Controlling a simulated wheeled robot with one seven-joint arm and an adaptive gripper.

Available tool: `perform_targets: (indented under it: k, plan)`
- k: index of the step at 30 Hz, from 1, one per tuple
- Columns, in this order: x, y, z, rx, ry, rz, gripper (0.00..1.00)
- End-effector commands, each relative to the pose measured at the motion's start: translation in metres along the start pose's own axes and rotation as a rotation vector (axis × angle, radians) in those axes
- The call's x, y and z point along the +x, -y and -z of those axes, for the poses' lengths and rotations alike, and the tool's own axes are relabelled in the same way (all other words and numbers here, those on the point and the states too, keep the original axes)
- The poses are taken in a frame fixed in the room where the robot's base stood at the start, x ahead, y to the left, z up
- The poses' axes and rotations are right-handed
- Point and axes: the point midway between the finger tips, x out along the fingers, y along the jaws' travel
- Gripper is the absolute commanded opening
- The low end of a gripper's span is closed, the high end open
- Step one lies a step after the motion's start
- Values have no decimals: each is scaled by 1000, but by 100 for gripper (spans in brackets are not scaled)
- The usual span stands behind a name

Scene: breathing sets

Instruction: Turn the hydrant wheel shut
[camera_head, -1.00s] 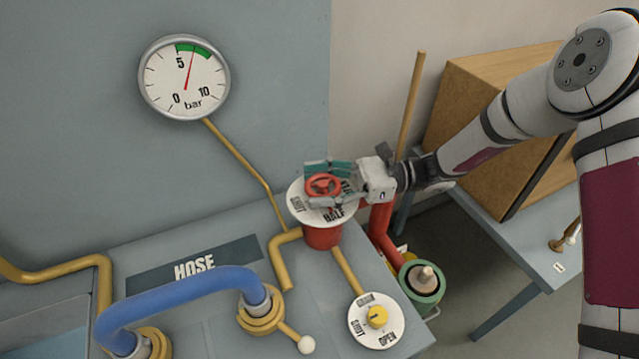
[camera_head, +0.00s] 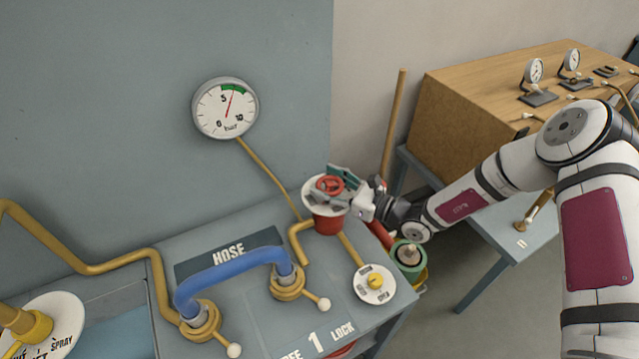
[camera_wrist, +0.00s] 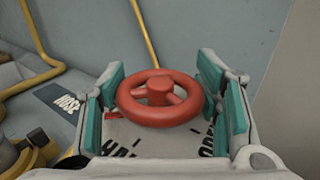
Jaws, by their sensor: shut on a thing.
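The red hydrant wheel (camera_head: 330,184) sits over a round white dial plate on a red hydrant body (camera_head: 326,224) at the console's back right corner. My gripper (camera_head: 333,187) is at the wheel, coming from the right. In the wrist view, the wheel (camera_wrist: 159,92) lies between the teal finger pads of my gripper (camera_wrist: 162,88), which is shut on it. Part of the dial lettering shows below the wheel, and a small red mark shows at its lower left. My fingers hide much of the dial in the head view.
A wall gauge (camera_head: 225,108) has its needle in the green band, past 5. A blue hose (camera_head: 235,265), a yellow knob (camera_head: 375,281) and yellow pipes are on the console. A wooden box (camera_head: 470,110) stands on a table at right. A green-rimmed bucket (camera_head: 408,255) is beside the console.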

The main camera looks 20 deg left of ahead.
Motion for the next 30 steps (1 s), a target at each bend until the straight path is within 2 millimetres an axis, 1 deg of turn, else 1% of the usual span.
perform_targets:
  k: [1, 18, 24, 30]
  plan:
    - [-2, -9, -4, 7, 0, 47, 30]
    - [0, 0, 1, 7, -1, 544, 30]
    - [0, 2, 2, 6, -1, 661, 30]
    - [-1, 3, 1, 4, 0, 728, 30]
